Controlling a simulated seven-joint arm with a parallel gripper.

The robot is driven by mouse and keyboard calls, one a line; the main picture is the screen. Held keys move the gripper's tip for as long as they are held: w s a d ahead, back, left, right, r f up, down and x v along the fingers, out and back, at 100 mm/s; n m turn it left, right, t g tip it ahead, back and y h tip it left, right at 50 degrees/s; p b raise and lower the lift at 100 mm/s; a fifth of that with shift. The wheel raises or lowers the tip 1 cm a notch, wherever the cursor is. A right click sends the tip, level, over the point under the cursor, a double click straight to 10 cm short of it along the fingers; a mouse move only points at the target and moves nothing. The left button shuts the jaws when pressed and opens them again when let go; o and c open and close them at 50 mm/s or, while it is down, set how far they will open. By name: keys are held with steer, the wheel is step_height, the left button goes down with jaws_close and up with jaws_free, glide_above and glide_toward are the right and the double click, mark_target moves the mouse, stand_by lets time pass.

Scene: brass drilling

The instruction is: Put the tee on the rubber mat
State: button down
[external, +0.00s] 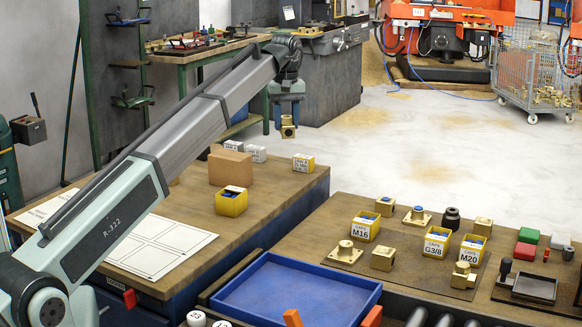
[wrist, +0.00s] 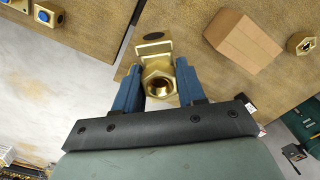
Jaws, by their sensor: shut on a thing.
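The brass tee (external: 288,128) hangs in the air in my gripper (external: 287,103), beyond the far end of the left bench. In the wrist view the tee (wrist: 158,80) shows a hex collar with a round bore and a block-like part beyond it. The two blue fingers of my gripper (wrist: 159,86) press on it from both sides. The dark rubber mat (external: 412,274) appears to lie on the right bench, with several brass fittings and yellow cap boxes on it. The mat is far to the right of and below my gripper.
The left bench carries a cardboard box (external: 230,168), a yellow box (external: 231,202), small labelled boxes and white sheets (external: 160,245). A blue tray (external: 290,292) stands at the front. Labelled cap boxes M16 (external: 359,232), G3/8 (external: 435,247) and M20 (external: 470,254) stand on the right bench.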

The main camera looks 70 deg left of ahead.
steer(key=w+d+n, duration=0.3)
steer(key=w+d, duration=0.4)
steer(key=d, duration=0.8)
steer(key=w+d+n, duration=0.4)
steer(key=w+d, duration=0.3)
steer(key=d, duration=0.7)
steer(key=w+d+n, duration=0.3)
steer(key=w+d, duration=0.4)
steer(key=d, duration=0.8)
steer(key=shift+f, duration=11.2)
steer(key=c, duration=0.6)
jaws_free()
steer(key=shift+f, duration=0.15)
steer(key=shift+c, duration=0.2)
step_height(320, 180, up, 12)
